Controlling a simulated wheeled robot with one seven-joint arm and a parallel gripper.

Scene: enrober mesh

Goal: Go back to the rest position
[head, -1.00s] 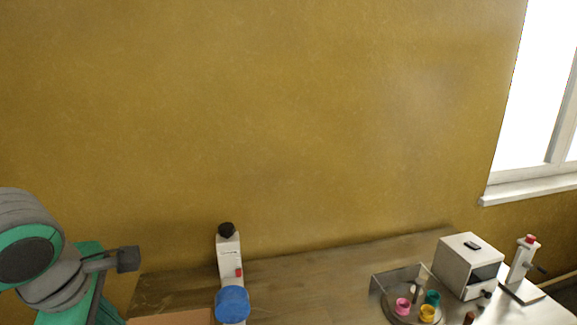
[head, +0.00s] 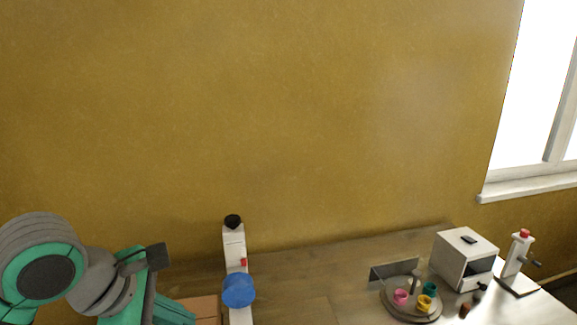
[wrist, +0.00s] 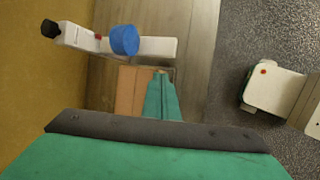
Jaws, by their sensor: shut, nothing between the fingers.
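My gripper (wrist: 161,74) shows in the wrist view as narrow teal fingers, closed together with nothing held. It is over the terracotta-coloured surface (wrist: 130,90) by the worktop. In the head view my grey and teal arm is at the lower left, and the teal gripper (head: 175,311) points down toward the bottom edge; its tips are not clear there. A white device (head: 234,245) with a black knob and a blue round part (head: 238,290) stands just right of the gripper, apart from it in the picture.
The wooden worktop (head: 310,285) runs along the ochre wall. At the right are a round tray (head: 395,308) with pink, yellow and teal cups, a white box (head: 463,250) and a white hand-cranked stand (head: 519,260). The middle of the worktop is clear.

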